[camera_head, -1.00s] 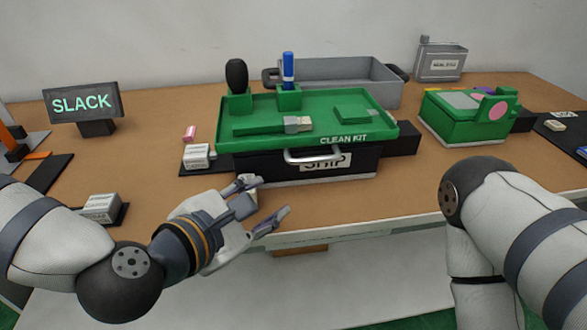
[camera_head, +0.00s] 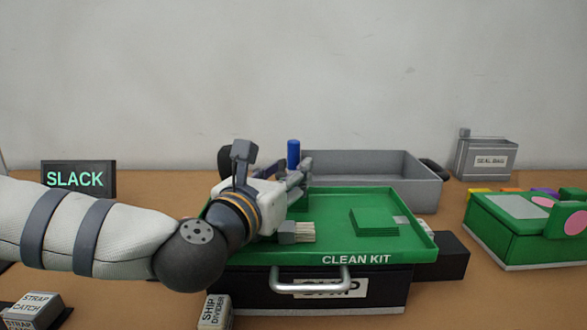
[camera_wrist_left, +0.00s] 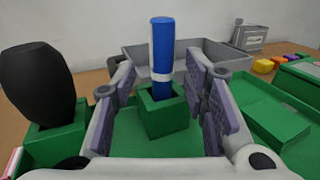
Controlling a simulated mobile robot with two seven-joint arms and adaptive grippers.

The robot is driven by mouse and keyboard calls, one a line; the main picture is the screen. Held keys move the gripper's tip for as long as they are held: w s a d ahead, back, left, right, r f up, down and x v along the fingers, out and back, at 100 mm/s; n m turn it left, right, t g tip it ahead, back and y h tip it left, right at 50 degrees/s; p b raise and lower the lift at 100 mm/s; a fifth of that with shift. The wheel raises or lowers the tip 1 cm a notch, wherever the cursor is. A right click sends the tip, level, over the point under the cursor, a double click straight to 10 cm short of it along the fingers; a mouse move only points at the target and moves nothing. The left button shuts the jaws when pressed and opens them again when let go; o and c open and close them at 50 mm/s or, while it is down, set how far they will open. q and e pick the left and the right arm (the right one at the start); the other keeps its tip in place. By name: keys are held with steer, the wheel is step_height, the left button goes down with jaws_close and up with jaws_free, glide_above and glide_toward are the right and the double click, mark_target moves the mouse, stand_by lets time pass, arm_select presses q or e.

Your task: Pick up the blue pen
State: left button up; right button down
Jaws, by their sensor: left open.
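The blue pen (camera_head: 293,152), with a white band, stands upright in a green square holder (camera_wrist_left: 165,120) on the green CLEAN KIT tray (camera_head: 385,245). In the left wrist view the pen (camera_wrist_left: 162,50) shows in the middle, between the spread fingers. My left gripper (camera_head: 277,168) is open over the tray's left part, close to the pen, with its fingers pointing at it. No contact with the pen shows. In the head view the hand hides the lower pen and its holder. My right gripper is out of view.
A black rounded object (camera_wrist_left: 38,80) stands in another green holder left of the pen. A grey bin (camera_head: 375,170) lies behind the tray. The tray also carries a brush (camera_head: 297,232) and green pads (camera_head: 373,222). A green box (camera_head: 520,230) stands at right.

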mark_target(291, 169)
arm_select(q)
steer(key=x, duration=0.3)
steer(key=shift+d, duration=0.15)
steer(key=shift+s, duration=0.1)
steer(key=c, duration=0.9)
steer(key=shift+c, duration=0.2)
